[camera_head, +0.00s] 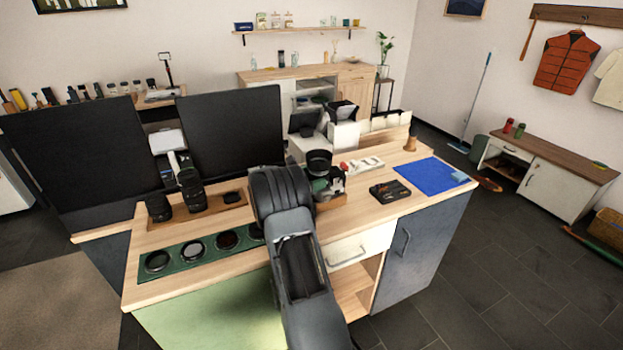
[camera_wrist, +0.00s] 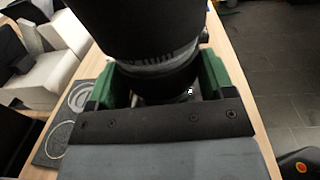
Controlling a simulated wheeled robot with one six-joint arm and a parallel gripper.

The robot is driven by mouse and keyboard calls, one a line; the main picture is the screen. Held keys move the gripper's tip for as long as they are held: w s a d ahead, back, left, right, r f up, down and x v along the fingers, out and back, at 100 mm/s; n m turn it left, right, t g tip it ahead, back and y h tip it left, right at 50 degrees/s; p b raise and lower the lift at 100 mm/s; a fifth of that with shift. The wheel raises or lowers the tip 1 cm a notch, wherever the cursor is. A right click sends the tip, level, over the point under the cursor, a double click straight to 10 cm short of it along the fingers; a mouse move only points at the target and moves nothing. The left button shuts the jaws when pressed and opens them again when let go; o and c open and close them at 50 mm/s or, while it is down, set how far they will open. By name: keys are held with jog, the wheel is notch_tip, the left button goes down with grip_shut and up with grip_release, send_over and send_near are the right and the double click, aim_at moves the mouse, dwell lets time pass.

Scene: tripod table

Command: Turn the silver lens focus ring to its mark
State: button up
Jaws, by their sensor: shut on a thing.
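The lens is a thick black barrel (camera_wrist: 140,25) in the wrist view, with a silver focus ring (camera_wrist: 155,62) bearing small marks around its lower part. My gripper (camera_wrist: 158,80) has a green-lined finger on each side of the lens at about the ring's height, and is shut on it. In the head view the black lens (camera_head: 319,160) stands upright beside my arm, with camera parts (camera_head: 336,180) close by. My arm hides the fingertips there. I cannot make out which mark the ring points to.
The wooden worktop (camera_head: 240,218) holds a green mat (camera_head: 210,247) with several round filters, and a tray of black lenses (camera_head: 193,192) at left. A black case (camera_head: 390,191) and blue mat (camera_head: 430,175) lie at right. Two dark panels (camera_head: 232,130) stand behind.

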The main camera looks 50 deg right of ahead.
jog(key=n+t, duration=0.1)
jog(key=t, duration=0.1)
jog(key=n+t+b, duration=0.1)
jog(key=t, duration=0.1)
jog(key=shift+s+n+h, duration=0.2)
jog(key=shift+n+h, duration=0.1)
jog(key=shift+h, duration=0.1)
jog(key=shift+r+n+t, duration=0.15)
jog(key=shift+n+t, duration=0.15)
jog(key=shift+t, duration=0.3)
jog(key=o, duration=0.7)
jog(key=shift+w, duration=0.15)
jog(key=shift+o, duration=1)
jog(key=shift+a, duration=0.1)
jog(key=shift+a, duration=0.25)
jog(key=a+b, duration=0.1)
jog(key=a, duration=1.2)
jog(key=shift+w+a, duration=0.1)
